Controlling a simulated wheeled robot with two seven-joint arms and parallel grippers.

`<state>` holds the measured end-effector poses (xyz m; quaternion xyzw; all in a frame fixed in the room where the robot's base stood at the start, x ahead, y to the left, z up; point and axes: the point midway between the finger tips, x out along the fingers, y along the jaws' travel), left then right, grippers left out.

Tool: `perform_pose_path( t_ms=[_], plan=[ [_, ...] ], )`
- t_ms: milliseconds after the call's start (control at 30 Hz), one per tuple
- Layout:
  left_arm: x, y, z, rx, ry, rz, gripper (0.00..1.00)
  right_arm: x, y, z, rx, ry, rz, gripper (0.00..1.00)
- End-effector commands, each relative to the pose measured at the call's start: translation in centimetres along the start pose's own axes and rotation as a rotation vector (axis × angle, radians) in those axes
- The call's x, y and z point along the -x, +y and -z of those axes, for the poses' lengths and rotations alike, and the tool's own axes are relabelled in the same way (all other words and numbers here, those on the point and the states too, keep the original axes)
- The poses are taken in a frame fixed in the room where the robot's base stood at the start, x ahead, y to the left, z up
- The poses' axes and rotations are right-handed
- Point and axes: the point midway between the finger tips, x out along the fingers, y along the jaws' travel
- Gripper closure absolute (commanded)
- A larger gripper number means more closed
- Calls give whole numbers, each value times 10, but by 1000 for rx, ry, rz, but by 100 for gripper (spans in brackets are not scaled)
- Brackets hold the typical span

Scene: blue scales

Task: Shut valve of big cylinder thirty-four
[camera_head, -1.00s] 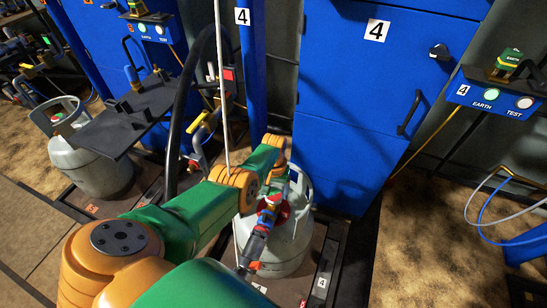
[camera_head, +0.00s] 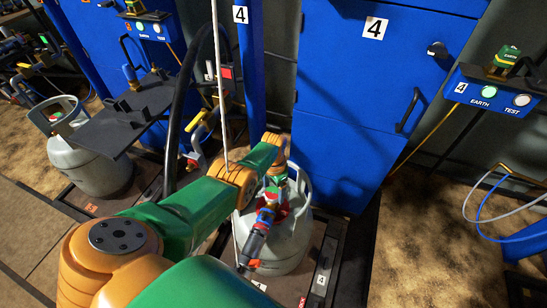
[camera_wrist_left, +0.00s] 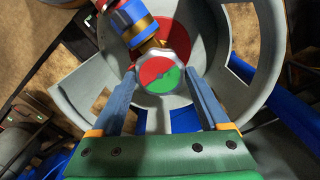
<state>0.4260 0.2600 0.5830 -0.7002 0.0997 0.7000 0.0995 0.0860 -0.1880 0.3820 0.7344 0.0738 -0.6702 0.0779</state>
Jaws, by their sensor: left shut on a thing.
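The big grey cylinder (camera_head: 290,244) stands on a scale marked 4, with a pale handle ring around its top. In the left wrist view its valve knob (camera_wrist_left: 163,72) is round, half red and half green, inside the grey collar (camera_wrist_left: 258,50). My left gripper (camera_wrist_left: 162,80) has a blue finger on each side of the knob and is shut on it. A blue and orange connector (camera_wrist_left: 136,22) joins the valve beside the knob. In the head view my left arm reaches over the cylinder and partly hides its top. My right gripper is out of view.
A blue cabinet (camera_head: 352,110) marked 4 stands behind the cylinder. A blue EARTH/TEST box (camera_head: 495,97) is at the right. Another grey cylinder (camera_head: 92,165) and a dark plate (camera_head: 118,120) are at the left. A hose with a black grip (camera_head: 254,243) hangs before the cylinder.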

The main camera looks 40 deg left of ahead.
Motion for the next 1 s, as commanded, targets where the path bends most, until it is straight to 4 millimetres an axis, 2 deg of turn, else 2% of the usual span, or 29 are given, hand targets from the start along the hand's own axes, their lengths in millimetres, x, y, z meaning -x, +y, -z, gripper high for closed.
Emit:
perform_pose_path(
  t_ms=[567,600,667,867,933,1000],
  plan=[
    [-1,1,-2,-30,-6,-2,77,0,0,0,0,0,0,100],
    [-1,1,-2,-29,-6,-2,16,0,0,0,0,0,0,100],
    [-1,0,-2,-29,-5,-2,0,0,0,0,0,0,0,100],
    [0,0,-1,-29,-3,-1,0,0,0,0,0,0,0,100],
    [8,0,-1,-29,-2,0,0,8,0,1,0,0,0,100],
    [26,0,-1,-29,-2,0,0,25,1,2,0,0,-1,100]
  ],
)
